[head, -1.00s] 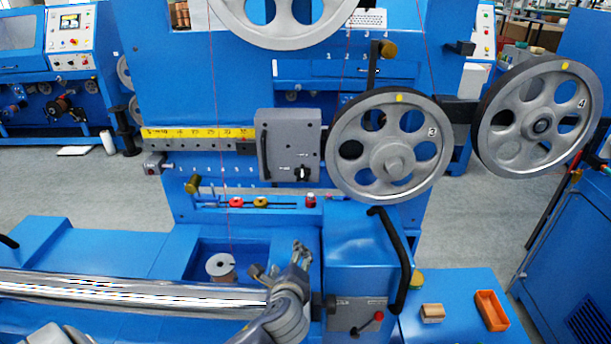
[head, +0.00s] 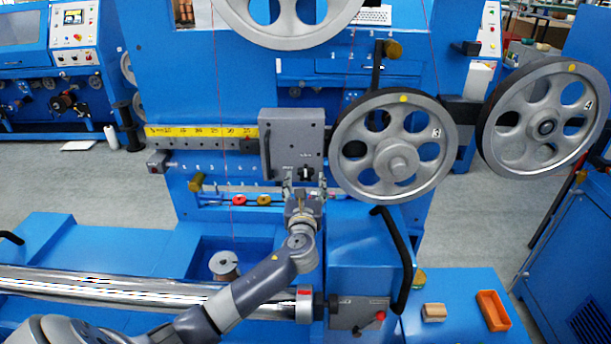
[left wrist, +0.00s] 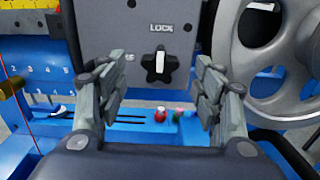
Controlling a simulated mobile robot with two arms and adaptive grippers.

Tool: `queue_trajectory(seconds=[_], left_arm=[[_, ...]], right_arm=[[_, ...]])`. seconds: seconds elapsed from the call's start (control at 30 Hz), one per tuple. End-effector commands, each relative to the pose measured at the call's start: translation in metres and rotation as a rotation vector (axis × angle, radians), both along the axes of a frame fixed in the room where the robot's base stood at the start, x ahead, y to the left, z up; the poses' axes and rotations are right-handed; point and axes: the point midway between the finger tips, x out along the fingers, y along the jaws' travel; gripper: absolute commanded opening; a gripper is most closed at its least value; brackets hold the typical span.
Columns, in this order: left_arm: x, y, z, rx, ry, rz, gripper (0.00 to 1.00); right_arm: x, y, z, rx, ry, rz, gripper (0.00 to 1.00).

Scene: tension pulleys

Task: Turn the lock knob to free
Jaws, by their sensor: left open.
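The lock knob (head: 305,173) is a small black star-shaped knob with a white pointer bar, low on the grey box (head: 292,135). In the left wrist view the knob (left wrist: 160,65) has its white bar upright, towards the word LOCK. Another label left of it is partly hidden by a finger. My left gripper (head: 305,186) is open just in front of and below the knob. In the left wrist view its fingers (left wrist: 160,95) stand on both sides of the knob, apart from it. My right gripper is not in view.
Pulley wheel 3 (head: 427,160) stands close on the right of the box, with wheel 4 (head: 583,105) beyond it. A black handle (head: 267,158) is on the box's left. Red and yellow knobs (head: 239,200) sit in a slot below. A shiny roller (head: 130,287) lies in front.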

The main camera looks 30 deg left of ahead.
Motion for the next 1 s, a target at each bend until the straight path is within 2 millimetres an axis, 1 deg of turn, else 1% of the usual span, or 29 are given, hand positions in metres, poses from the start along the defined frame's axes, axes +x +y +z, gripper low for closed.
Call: queue_trajectory(seconds=[0.03,0.1,0.23,0.4,0.63,0.83,1.0], left_arm=[[0.007,0.005,0.001,-0.001,-0.001,0.003,0.61],[0.015,0.009,0.001,-0.002,-0.001,0.001,0.61],[0.024,0.015,0.0,-0.002,-0.001,0.001,0.61],[0.029,0.018,0.0,-0.003,-0.001,0.0,0.61],[0.029,0.018,0.0,-0.003,-0.001,0.0,0.61],[0.029,0.018,0.0,-0.003,-0.001,0.0,0.16],[0.029,0.018,0.0,-0.004,-0.001,0.001,0.15]], right_arm=[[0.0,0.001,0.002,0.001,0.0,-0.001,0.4],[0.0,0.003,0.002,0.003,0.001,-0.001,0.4],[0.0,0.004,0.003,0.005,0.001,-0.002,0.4],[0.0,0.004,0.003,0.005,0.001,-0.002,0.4],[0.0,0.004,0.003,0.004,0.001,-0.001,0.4],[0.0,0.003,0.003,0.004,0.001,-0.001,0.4],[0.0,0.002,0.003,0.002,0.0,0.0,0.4]])
